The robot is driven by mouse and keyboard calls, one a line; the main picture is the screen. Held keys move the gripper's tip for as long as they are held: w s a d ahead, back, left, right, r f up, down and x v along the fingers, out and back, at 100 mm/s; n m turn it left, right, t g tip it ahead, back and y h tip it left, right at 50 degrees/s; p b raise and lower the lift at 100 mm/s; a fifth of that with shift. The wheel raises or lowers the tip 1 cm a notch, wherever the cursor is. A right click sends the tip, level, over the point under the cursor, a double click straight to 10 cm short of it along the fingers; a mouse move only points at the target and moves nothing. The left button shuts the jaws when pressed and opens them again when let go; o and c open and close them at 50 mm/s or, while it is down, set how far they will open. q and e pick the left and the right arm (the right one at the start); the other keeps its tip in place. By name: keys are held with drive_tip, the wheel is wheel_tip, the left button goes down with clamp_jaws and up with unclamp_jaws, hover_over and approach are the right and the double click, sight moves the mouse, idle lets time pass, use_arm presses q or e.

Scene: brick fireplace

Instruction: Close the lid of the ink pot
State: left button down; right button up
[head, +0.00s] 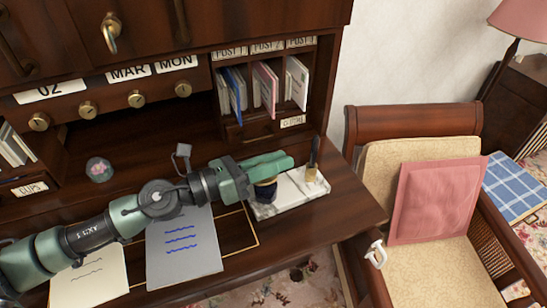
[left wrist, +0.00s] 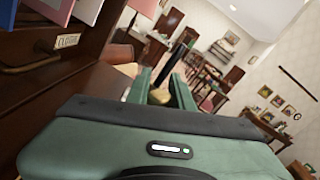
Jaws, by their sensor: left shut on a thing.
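The ink pot (head: 265,191) is a dark round pot with a gold band, on a white marble stand (head: 290,203) at the desk's right. My left gripper (head: 285,160) reaches in from the left, right above the pot, and covers its top and lid. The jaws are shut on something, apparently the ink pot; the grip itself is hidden. In the left wrist view the two green fingers (left wrist: 160,88) point away, with a gold piece showing between them and a dark pen beyond. My right gripper is not in view.
A dark pen (head: 314,152) stands in a gold holder on the stand, just right of my fingertips. Shelves with letters (head: 265,88) rise behind. Papers (head: 184,250) lie under my arm. A chair with a pink cushion (head: 435,200) stands right of the desk.

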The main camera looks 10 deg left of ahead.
use_arm(q)
drive_tip(key=shift+s+d+f+m, duration=0.15)
drive_tip(key=shift+s+f+m, duration=0.05)
drive_tip(key=shift+m, duration=0.55)
drive_tip(key=shift+s+d+f+m, duration=0.1)
drive_tip(key=shift+s+f+m, duration=0.1)
drive_tip(key=shift+m, duration=0.5)
drive_tip(key=shift+s+d+f+m, duration=0.15)
drive_tip(key=shift+s+m, duration=0.05)
drive_tip(key=shift+m, duration=0.55)
drive_tip(key=c, duration=1.2)
unclamp_jaws()
drive_tip(key=shift+c, duration=0.2)
wheel_tip(320, 180, up, 20)
drive_tip(key=p, duration=1.4)
drive_tip(key=shift+p, duration=0.35)
drive_tip(key=shift+f, duration=0.1)
